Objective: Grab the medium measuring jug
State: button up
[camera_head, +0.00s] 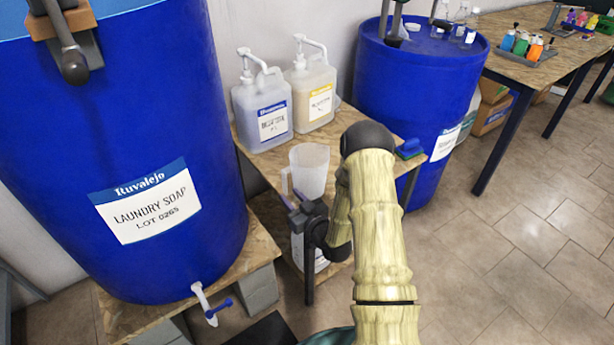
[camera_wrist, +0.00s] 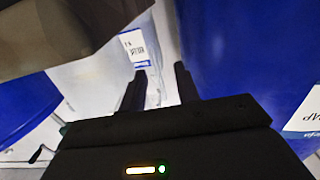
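A translucent measuring jug (camera_head: 311,168) with its handle on the left stands at the wooden stand in the head view. Its size relative to other jugs cannot be told. My gripper (camera_head: 298,199) is in front of the jug's lower part, close to the handle side, and hides some of it. In the wrist view my gripper (camera_wrist: 160,72) has its two fingers apart, with a pale, blurred surface behind the gap. Whether the fingers touch the jug cannot be told.
Two pump bottles, one bluish (camera_head: 262,113) and one yellowish (camera_head: 312,92), stand behind the jug. A large blue drum (camera_head: 125,110) with a tap is at the left, another drum (camera_head: 415,95) behind right. A pale container (camera_head: 322,257) is partly hidden below. Floor at right is clear.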

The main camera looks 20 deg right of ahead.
aim_at(285, 186)
jog(key=shift+d+r+x, duration=0.1)
jog(key=shift+d+x, duration=0.05)
jog(key=shift+x, duration=1.15)
jog(key=shift+d+r+x, duration=0.15)
jog(key=shift+x, duration=1.15)
jog(key=shift+w, duration=0.1)
grip_shut()
